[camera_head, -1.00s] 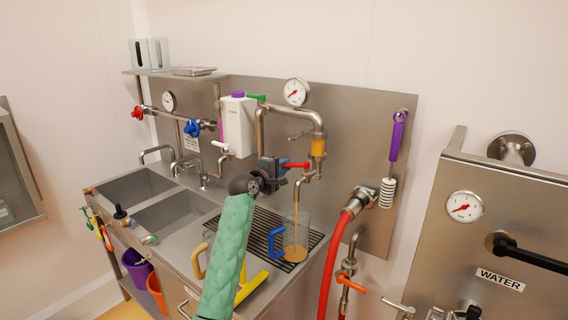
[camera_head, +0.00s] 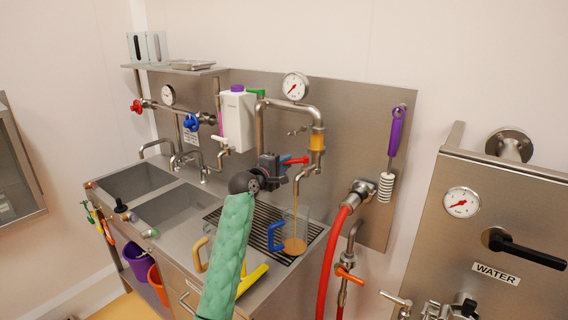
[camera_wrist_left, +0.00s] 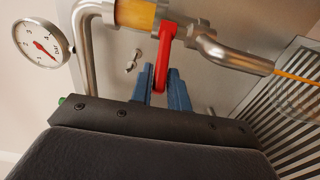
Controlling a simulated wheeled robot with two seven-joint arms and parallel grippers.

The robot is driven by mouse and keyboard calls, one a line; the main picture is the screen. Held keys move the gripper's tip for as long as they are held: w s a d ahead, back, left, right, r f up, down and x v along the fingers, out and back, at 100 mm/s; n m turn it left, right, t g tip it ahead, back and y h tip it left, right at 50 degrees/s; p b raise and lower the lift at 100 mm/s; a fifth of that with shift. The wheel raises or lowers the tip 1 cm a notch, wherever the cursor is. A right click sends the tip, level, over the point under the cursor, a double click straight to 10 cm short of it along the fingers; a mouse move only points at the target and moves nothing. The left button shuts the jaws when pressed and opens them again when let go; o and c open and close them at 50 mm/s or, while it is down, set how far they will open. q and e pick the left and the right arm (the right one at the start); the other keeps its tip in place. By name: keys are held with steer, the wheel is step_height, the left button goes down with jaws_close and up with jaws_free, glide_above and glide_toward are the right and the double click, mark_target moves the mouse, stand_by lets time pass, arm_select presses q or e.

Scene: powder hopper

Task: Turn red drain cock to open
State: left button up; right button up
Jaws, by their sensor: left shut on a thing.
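The red drain cock lever (camera_head: 295,160) sits on the steel pipe below the amber sight glass (camera_head: 317,140). My left gripper (camera_head: 279,165) is at the lever, with its blue jaws shut on it. In the left wrist view the red lever (camera_wrist_left: 163,62) runs down from the pipe fitting to between the blue jaws (camera_wrist_left: 165,92). An amber stream (camera_head: 296,208) runs from the pipe outlet into a clear jug (camera_head: 301,228) with a blue handle, which holds some amber liquid. My right gripper is not in view.
The jug stands on a black drain grate (camera_head: 241,221) beside two sinks (camera_head: 177,207). A pressure gauge (camera_head: 295,86) is above the pipe. A red hose (camera_head: 329,260) hangs right of the grate. A white canister (camera_head: 237,121) is behind my gripper.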

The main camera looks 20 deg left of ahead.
mark_target(300, 162)
arm_select(q)
steer(key=shift+s+d+f+p, duration=0.1)
steer(key=shift+s+d+p, duration=0.4)
steer(key=shift+d+p, duration=0.1)
steer(key=shift+s+d, duration=0.15)
steer(key=shift+s+d+p, duration=0.25)
steer(key=shift+d+p, duration=0.1)
steer(key=shift+d, duration=0.05)
steer(key=shift+s+d, duration=0.25)
steer(key=shift+d, duration=0.1)
